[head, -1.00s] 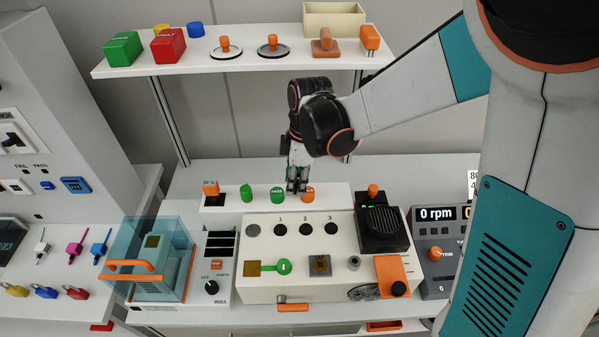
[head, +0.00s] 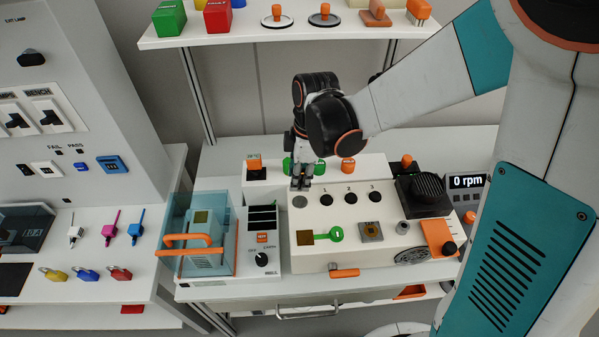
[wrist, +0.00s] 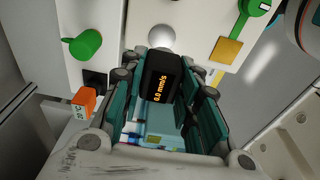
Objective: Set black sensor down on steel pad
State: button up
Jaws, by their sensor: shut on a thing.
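My gripper (wrist: 168,88) is shut on the black sensor (wrist: 162,76), a small dark block whose orange display reads 0.0 mm/s. Teal finger links lie on both sides of it. In the head view my gripper (head: 301,184) hangs pointing down just behind the steel pad (head: 300,202). The pad is a round grey disc on the cream panel, left of the hole marked 1. In the wrist view the pad (wrist: 161,37) lies just beyond the sensor, partly covered by it. The sensor is hard to make out in the head view. I cannot tell the height gap.
A green knob (wrist: 84,44) and an orange block (wrist: 83,102) stand on the rear ledge near my gripper. A shelf (head: 300,30) spans above.

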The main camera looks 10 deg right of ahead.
jog(key=shift+f+b, duration=2.5)
jog(key=shift+f, duration=0.9)
jog(key=shift+f+b, duration=0.15)
jog(key=shift+b, duration=0.15)
jog(key=o, duration=1.2)
jog(key=r, duration=0.4)
jog(key=d+r, duration=0.1)
jog(key=r, duration=0.7)
jog(key=shift+s+d, duration=0.2)
jog(key=shift+d, duration=0.1)
jog(key=s+d+r+m+t, duration=0.2)
jog(key=s+d+m+t, duration=0.1)
jog(key=s+d+m, duration=0.3)
jog(key=s+d+r+m+t+h, duration=0.1)
jog(key=s+d+r+m+t, duration=0.2)
jog(key=s+d+m, duration=0.3)
jog(key=m+t, duration=0.1)
jog(key=m, duration=0.4)
jog(key=shift+s+d+m, duration=0.3)
jog(key=shift+d, duration=0.1)
